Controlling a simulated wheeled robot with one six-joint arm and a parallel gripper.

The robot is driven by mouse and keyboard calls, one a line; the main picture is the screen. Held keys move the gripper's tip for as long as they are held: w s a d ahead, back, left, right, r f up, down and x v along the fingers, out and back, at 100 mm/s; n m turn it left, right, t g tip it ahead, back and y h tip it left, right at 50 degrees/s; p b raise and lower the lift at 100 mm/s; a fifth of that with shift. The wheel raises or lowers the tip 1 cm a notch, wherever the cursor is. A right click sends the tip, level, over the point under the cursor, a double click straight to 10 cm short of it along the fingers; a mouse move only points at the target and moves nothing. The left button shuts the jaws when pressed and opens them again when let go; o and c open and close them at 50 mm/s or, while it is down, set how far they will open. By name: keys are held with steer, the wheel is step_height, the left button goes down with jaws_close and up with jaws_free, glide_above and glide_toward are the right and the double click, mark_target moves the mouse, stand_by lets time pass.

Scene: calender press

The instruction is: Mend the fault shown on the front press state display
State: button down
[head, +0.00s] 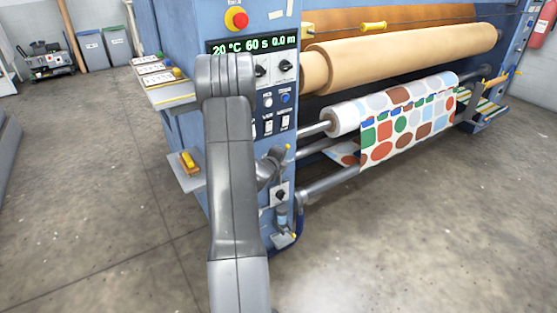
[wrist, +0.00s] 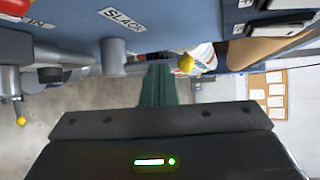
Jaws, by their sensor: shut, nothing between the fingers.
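The press state display (head: 252,45) on the blue press front reads 20 °C, 60 s and 0.0 m in green. Below it, the control panel (head: 284,92) carries knobs and switches, partly hidden by my arm. My gripper (wrist: 160,70) shows in the wrist view with its green fingers shut and empty, below a label reading SLACK (wrist: 125,20). A yellow-balled lever (wrist: 187,63) is just right of the fingertips; I cannot tell whether they touch. In the head view, my arm hides the fingers. A printed fabric roll (head: 400,105) hangs its patterned sheet at the press front.
A red button (head: 236,19) tops the press post. A side shelf (head: 165,88) holds cards, and a lower shelf (head: 187,170) holds a yellow-orange item. A tan roller (head: 400,60) spans the press. Bins (head: 92,50) stand at back left. The concrete floor in front is clear.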

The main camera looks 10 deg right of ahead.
steer(key=d+m+g+y+p, duration=0.1)
steer(key=y+p, duration=0.1)
steer(key=p, duration=0.3)
steer(key=w+d+f+m+g+y+p, duration=0.1)
steer(key=d+y+p, duration=0.1)
steer(key=p, duration=0.4)
steer(key=d+m+g+y+p, duration=0.1)
steer(key=g+y+p, duration=0.1)
steer(key=p, duration=0.3)
steer(key=shift+w+d+f, duration=0.15)
steer(key=shift+w+d, duration=0.05)
steer(key=shift+w, duration=0.15)
steer(key=shift+s+a+f+b, duration=0.2)
steer(key=shift+a+f+b, duration=0.15)
steer(key=shift+a+b, duration=0.3)
